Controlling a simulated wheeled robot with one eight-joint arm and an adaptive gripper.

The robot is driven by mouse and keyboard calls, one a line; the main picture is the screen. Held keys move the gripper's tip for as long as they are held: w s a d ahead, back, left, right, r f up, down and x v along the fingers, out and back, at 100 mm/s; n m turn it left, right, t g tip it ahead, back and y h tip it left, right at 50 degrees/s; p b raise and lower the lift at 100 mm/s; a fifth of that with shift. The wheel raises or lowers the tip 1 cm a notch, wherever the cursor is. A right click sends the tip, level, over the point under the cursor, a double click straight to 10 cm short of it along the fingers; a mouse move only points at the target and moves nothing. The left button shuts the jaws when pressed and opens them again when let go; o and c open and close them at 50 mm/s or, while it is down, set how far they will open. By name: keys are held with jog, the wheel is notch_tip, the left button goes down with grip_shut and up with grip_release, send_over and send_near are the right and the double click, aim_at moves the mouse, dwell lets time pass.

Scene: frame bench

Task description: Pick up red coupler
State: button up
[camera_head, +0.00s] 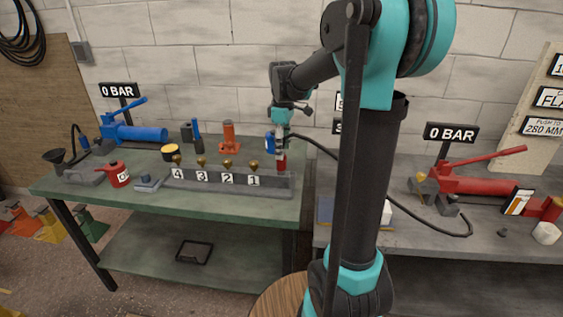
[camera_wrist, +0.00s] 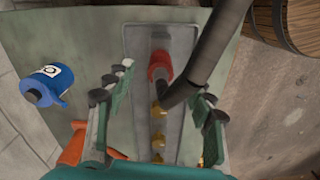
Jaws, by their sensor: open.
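The red coupler (camera_head: 281,160) stands at the right end of the numbered grey manifold (camera_head: 217,186), below my gripper (camera_head: 281,137). In the wrist view the red coupler (camera_wrist: 158,65) lies between the finger lines, towards the upper part of the picture. My gripper (camera_wrist: 160,97) is open, with its fingers apart on either side of the manifold. No contact with the coupler shows. A dark hose (camera_wrist: 207,55) runs close beside the coupler and partly covers the brass fittings (camera_wrist: 158,138); whether it joins the coupler is unclear.
A blue container (camera_wrist: 45,87) stands left of my fingers. An orange jack (camera_head: 229,134) and a blue pump (camera_head: 130,131) stand behind the manifold. A black hose (camera_head: 425,228) runs to the red pump (camera_head: 470,182) on the right bench. A wooden barrel (camera_wrist: 295,22) is beside the bench.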

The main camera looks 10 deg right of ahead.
aim_at(281, 165)
jog(key=f, duration=0.4)
jog(key=shift+a+f, duration=0.1)
jog(key=shift+a, duration=0.1)
jog(key=shift+c, duration=0.2)
grip_shut()
